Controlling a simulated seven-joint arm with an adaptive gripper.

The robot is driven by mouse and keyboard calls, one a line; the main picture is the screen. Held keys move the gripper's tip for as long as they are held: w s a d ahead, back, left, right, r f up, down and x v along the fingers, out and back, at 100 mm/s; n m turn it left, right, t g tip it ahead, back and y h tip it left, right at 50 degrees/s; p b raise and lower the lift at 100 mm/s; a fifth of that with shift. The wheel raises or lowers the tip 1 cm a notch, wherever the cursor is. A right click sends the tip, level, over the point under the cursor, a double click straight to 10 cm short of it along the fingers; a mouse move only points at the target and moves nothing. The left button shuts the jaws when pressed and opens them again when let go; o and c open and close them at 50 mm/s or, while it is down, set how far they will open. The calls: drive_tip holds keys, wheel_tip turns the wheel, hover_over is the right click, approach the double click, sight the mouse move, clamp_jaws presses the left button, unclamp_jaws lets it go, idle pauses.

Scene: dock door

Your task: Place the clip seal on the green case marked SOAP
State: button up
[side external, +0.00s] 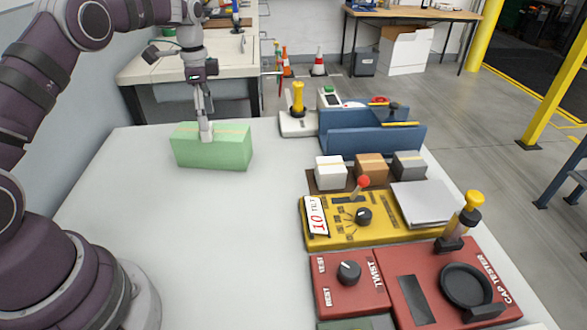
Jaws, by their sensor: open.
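A green case (228,152) sits at the far left of the white table, with a tan strip along its top. No SOAP lettering can be read on the side that shows. My gripper (206,134) points down at the case, and its fingers overlap the case's top and upper front edge in the picture. The gripper is open. The view does not show whether it touches the case. I cannot pick out a clip seal in this view.
Right of the case stand a device with a yellow handle (298,97), a blue holder (372,138), small white, brown and grey boxes, a yellow panel (360,222) and red tester units (350,285). The table's left and middle are clear.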

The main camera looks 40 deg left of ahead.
drive_tip(key=s+d+r+n+t, duration=0.4)
drive_tip(key=d+r, duration=0.4)
drive_tip(key=r, duration=0.5)
drive_tip(key=s+d+f+n+t, duration=0.1)
drive_tip(key=s+d+f+n, duration=0.2)
drive_tip(key=s, duration=0.9)
drive_tip(key=d+n, duration=0.2)
drive_tip(key=shift+s+d+f+t, duration=0.2)
drive_tip(key=shift+d+t, duration=0.1)
drive_tip(key=shift+d, duration=0.1)
drive_tip(key=shift+c, duration=0.9)
